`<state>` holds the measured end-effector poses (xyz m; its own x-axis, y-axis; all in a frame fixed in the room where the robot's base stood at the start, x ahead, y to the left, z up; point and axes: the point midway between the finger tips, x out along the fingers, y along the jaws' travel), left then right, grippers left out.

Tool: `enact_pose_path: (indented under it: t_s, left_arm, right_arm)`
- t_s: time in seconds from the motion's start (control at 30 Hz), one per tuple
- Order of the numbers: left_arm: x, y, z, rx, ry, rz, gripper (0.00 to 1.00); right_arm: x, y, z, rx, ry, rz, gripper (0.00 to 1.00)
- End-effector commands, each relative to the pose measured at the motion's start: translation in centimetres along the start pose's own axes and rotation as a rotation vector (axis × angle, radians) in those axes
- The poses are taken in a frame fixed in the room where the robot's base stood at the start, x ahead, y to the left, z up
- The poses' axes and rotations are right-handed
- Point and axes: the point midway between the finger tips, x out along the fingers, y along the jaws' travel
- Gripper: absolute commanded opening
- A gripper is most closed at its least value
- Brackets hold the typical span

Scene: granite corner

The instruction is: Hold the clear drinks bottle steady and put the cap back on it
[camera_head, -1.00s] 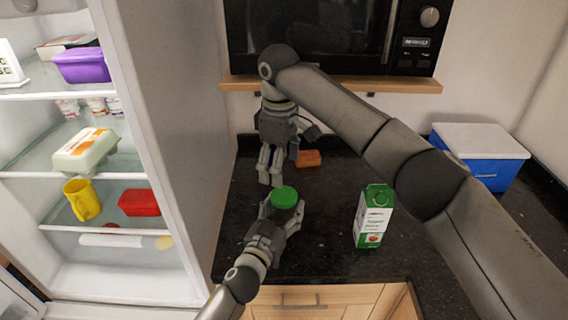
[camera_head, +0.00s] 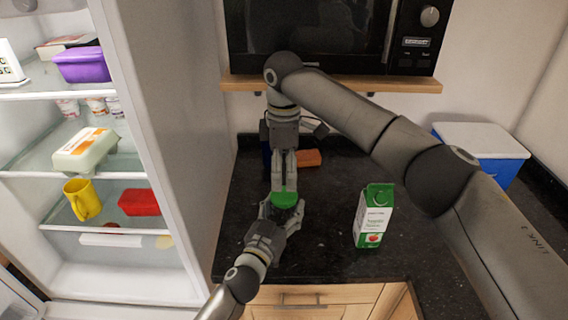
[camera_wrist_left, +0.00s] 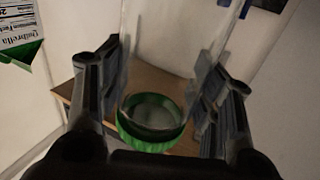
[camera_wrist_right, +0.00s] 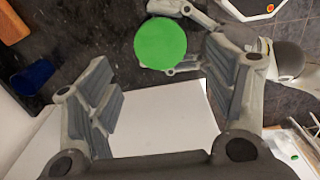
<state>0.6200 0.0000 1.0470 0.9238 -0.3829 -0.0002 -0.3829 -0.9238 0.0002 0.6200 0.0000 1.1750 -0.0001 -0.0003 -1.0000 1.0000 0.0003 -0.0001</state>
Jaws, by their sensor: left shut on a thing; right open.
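The green cap (camera_head: 285,199) sits at the top of the clear bottle, whose walls barely show. My left gripper (camera_head: 281,214) is shut around the bottle just below the cap. In the left wrist view the cap (camera_wrist_left: 151,124) shows as a green ring between the fingers. Its top is a flat green disc in the right wrist view (camera_wrist_right: 160,44). Whether it is seated or only resting cannot be told. My right gripper (camera_head: 284,184) is open and empty, its fingertips close behind the cap. In the right wrist view the cap lies beyond the spread fingers.
A green and white carton (camera_head: 374,216) stands right of the bottle on the black counter. An orange block (camera_head: 308,158) lies behind, and a blue cup (camera_wrist_right: 33,77) is nearby. The open fridge (camera_head: 190,150) walls the left side. A blue and white cooler (camera_head: 490,145) stands at right.

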Motion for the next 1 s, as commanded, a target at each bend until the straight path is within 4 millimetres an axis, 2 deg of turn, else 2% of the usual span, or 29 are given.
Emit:
enact_pose_path:
  t_s: [0.2, 0.4, 0.8, 1.0]
  left_arm:
    - [0.0, 0.0, 0.1, -0.001, -0.001, 0.000, 0.00]
    - [0.0, 0.0, 0.0, -0.001, -0.001, 0.000, 0.00]
    - [0.0, 0.0, 0.0, -0.001, -0.001, 0.000, 0.00]
    - [0.0, 0.0, 0.0, -0.001, -0.001, 0.000, 0.00]
  right_arm:
    - [3.7, -0.1, 0.1, 0.001, -0.001, -0.003, 0.76]
    - [5.9, 0.0, 0.1, 0.002, 0.000, -0.001, 0.76]
    - [6.5, 0.0, 0.1, 0.002, 0.000, 0.000, 0.76]
    - [6.5, 0.0, 0.0, 0.002, 0.000, 0.000, 0.50]
